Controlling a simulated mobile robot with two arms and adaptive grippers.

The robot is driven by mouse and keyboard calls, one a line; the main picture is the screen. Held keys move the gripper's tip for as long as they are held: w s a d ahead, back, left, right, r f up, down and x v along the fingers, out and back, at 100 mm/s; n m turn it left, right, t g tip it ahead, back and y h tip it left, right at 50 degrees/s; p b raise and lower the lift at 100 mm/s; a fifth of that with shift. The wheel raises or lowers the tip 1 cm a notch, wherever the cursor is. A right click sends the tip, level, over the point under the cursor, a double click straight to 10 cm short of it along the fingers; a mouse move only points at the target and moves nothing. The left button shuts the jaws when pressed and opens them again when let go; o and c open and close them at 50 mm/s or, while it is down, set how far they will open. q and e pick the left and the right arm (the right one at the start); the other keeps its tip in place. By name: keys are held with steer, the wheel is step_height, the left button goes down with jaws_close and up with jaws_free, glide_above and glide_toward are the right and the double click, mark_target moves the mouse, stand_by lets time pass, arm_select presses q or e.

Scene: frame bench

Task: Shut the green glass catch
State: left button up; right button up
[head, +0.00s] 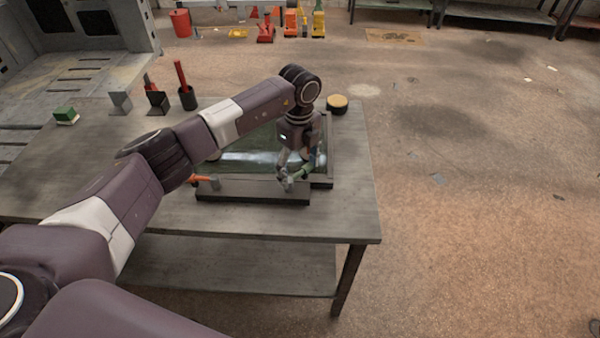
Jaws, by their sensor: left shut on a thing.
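The green glass catch (304,172) sits at the right end of the front bar of a dark frame (250,192) on the bench. My left gripper (289,181) reaches down over this corner and is shut on the green catch. The fingers and wrist hide part of the catch, so its exact angle is hard to tell. An orange catch (203,179) shows at the left end of the same bar. A dark greenish glass pane (245,160) lies in the frame, partly covered by my left arm. My right gripper is not in view.
The grey bench (350,200) is bare to the right and in front of the frame. A round tan-topped pot (337,103) stands behind it. A black cup with a red-handled tool (187,97), metal holders (120,102) and a green block (65,114) stand at the back left.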

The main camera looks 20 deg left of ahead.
arm_select(q)
steer(key=n, duration=0.2)
steer(key=shift+w+a+r+n, duration=0.1)
steer(key=shift+w+a+n, duration=0.1)
steer(key=shift+w+n, duration=0.2)
steer(key=shift+w+a+r+n, duration=0.1)
steer(key=shift+a+n, duration=0.25)
steer(key=shift+n, duration=0.6)
steer(key=shift+a+n, duration=0.35)
steer(key=shift+n, duration=0.6)
steer(key=shift+w+a, duration=0.1)
steer(key=o, duration=1.5)
steer(key=shift+o, duration=0.2)
steer(key=shift+w, duration=0.1)
steer(key=shift+f, duration=0.2)
steer(key=shift+r, duration=0.5)
step_height(320, 180, up, 11)
